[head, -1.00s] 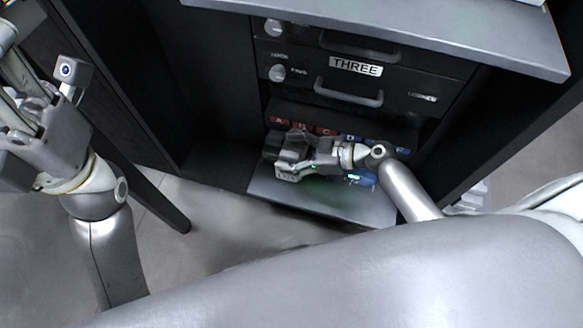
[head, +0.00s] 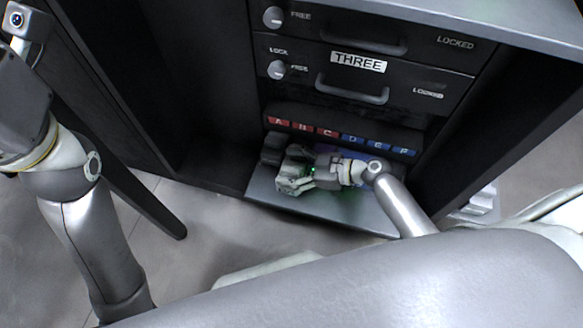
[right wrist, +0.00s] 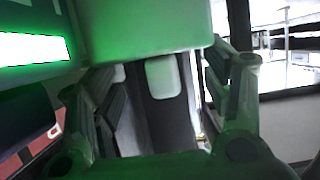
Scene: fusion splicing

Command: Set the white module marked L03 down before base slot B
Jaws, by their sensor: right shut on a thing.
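My right gripper (head: 292,172) is low in the cabinet, over the grey shelf in front of the red labels. In the right wrist view its two fingers stand on either side of a pale block, the white module (right wrist: 150,28), tinted green by light. The gripper is shut on it. I cannot read its mark. In the head view the gripper largely hides the module. The red label B (head: 299,127) of the base slot row is just behind the gripper. My left gripper (head: 20,110) is partly cut off at the left edge, and its fingers do not show clearly.
The grey shelf (head: 340,208) has bare room along its front edge. Red labels A to C and blue labels D to F run along the row. Drawers with a THREE plate (head: 358,62) are above.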

